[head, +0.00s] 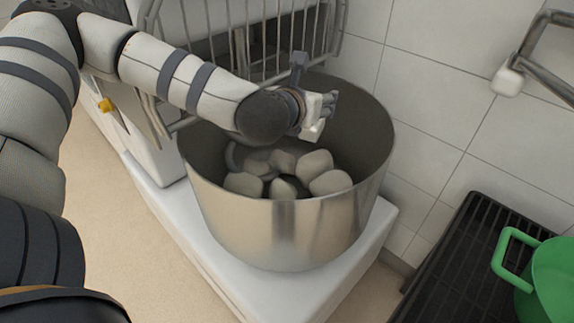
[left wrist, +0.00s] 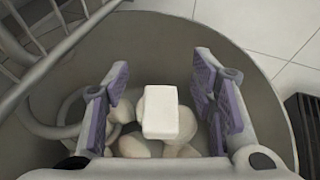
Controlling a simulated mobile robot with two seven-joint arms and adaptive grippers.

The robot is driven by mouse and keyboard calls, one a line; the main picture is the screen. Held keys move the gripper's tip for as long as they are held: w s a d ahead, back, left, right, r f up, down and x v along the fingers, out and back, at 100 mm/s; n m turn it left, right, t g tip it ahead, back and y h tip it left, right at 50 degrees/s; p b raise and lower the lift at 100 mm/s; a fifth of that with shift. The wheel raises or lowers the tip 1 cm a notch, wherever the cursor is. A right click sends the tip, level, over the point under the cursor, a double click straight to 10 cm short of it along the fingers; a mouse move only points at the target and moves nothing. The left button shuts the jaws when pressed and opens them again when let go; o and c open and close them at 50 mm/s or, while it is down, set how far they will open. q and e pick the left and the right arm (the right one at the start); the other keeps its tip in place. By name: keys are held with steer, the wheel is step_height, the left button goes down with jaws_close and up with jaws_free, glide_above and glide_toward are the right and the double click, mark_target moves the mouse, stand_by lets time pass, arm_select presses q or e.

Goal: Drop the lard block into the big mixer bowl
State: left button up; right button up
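The white lard block (left wrist: 160,112) shows between the fingers of my left gripper (left wrist: 160,100) in the left wrist view, with a gap on each side. In the head view the block (head: 313,131) is a pale piece just under the left gripper (head: 328,104), inside the rim of the big steel mixer bowl (head: 290,228). The gripper is open, over the bowl's inside. The block seems to be above the dough; whether it touches anything below is hidden. My right gripper is not in view.
Several pale dough lumps (head: 331,182) lie in the bowl, with a curved mixing hook (left wrist: 55,122) beside them. A wire guard (head: 250,45) stands behind the bowl. A green container (head: 553,280) stands on a black slatted rack (head: 455,265) at the right. Tiled wall lies behind.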

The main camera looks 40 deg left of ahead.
arm_select(q)
step_height(320, 180, up, 10)
stand_by(0.6)
